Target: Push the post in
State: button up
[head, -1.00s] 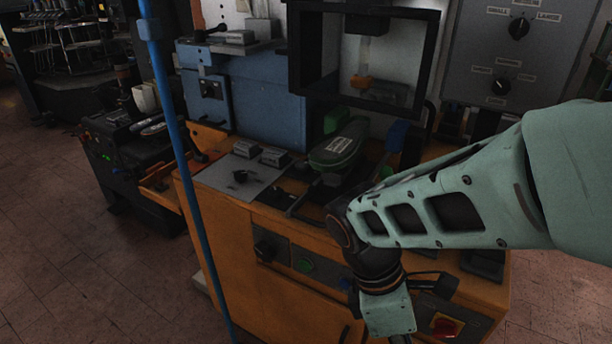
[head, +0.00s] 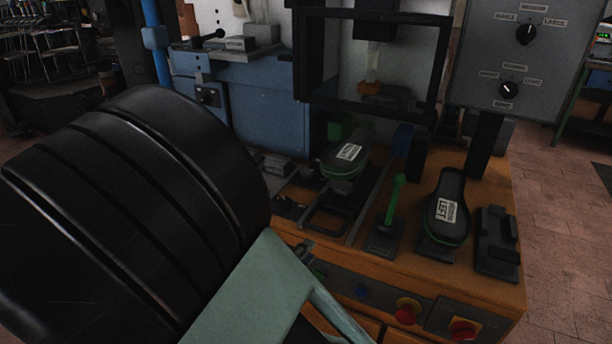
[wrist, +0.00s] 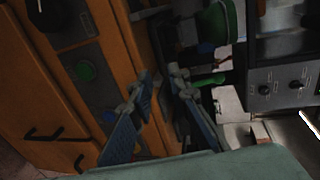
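A dark shoe form with a green edge and a white label (head: 347,158) sits on a black sliding support with rails (head: 340,205), in front of and below the press frame in the head view. A green upright lever (head: 393,200) stands just right of it. In the wrist view, a green rod (wrist: 208,80), likely that lever, lies just beyond my fingertips, and a green-edged part (wrist: 210,22) shows above. My gripper (wrist: 161,80) is open and empty, its two blue-grey fingers apart over the bench front. My arm hides the gripper in the head view.
A second shoe form marked LEFT (head: 446,212) and a black stand (head: 496,240) occupy the bench's right side. The black press frame (head: 372,105) and grey dial panel (head: 518,60) rise behind. The floor at right is mostly clear.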

aim_at(322, 232)
jog(key=b+x, duration=0.2)
jog(key=x, duration=0.8)
jog(key=shift+w+f, duration=0.1)
jog(key=shift+w, duration=0.3)
grip_shut()
